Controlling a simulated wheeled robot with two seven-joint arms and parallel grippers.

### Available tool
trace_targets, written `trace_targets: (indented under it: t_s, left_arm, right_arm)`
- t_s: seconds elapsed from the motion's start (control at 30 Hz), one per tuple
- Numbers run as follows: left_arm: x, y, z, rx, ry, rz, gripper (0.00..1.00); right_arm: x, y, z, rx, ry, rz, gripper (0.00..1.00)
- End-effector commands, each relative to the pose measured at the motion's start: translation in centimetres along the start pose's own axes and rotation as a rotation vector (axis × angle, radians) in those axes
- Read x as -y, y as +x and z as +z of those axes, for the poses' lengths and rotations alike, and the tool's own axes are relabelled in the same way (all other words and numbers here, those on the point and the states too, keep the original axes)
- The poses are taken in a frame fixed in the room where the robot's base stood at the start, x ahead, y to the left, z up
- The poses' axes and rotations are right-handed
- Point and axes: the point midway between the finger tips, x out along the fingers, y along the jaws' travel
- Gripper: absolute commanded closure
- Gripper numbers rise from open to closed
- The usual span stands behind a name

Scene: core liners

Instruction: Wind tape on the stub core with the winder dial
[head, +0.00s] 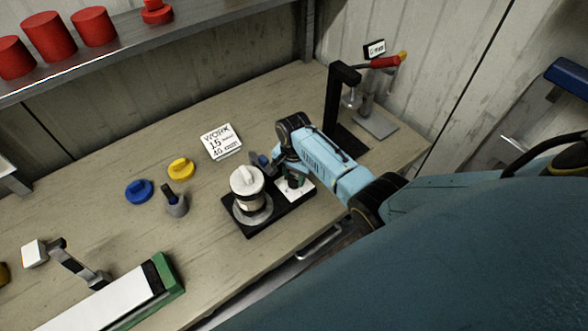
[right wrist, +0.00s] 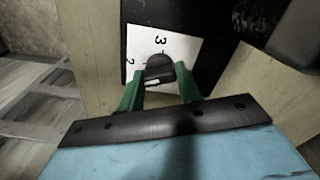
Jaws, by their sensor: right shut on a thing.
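The winder (head: 243,229) is a black base on the bench. On its round grey plate stands a short upright core (head: 248,202), pale with dark bands, with a white knobbed cap (head: 246,180) on top. At the base's right end is a white numbered plate (head: 305,188) with the dark winder dial. The dial (right wrist: 158,68) shows in the right wrist view beside the figures 2 and 3. My right gripper (head: 293,181) is shut on the dial, with its green fingers (right wrist: 160,84) on either side of it. My left gripper is not in view.
A work card (head: 221,141) lies behind the winder. Yellow (head: 181,168) and blue (head: 139,191) knobbed caps and a grey cup (head: 176,205) sit left. A black stand (head: 340,95) is at right. A long white-and-green fixture (head: 168,279) is front left. Red cylinders (head: 49,36) stand on the shelf.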

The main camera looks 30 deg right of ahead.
Motion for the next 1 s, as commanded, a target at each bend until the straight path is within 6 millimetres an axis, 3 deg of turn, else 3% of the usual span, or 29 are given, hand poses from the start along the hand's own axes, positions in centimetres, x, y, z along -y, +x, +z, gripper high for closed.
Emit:
trace_targets:
  t_s: [0.07,0.1,0.23,0.67,0.83,1.0]
  left_arm:
    - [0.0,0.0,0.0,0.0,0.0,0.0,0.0]
    - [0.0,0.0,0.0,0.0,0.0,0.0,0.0]
    - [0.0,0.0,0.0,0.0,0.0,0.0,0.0]
    - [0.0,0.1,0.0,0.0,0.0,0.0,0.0]
    - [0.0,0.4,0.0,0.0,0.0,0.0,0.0]
    - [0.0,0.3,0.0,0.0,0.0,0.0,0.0]
  right_arm:
    - [0.1,-0.1,-0.1,-0.003,-0.001,-0.002,0.88]
    - [0.1,-0.1,-0.1,-0.003,-0.001,-0.002,0.6]
    - [0.1,-0.1,-0.1,-0.002,-0.001,-0.001,0.44]
    - [0.1,-0.8,-0.1,-0.001,-0.002,-0.003,0.44]
    - [0.0,-2.8,-0.1,-0.003,-0.002,-0.004,0.44]
    - [0.1,-6.8,-0.1,-0.004,-0.001,-0.007,0.44]
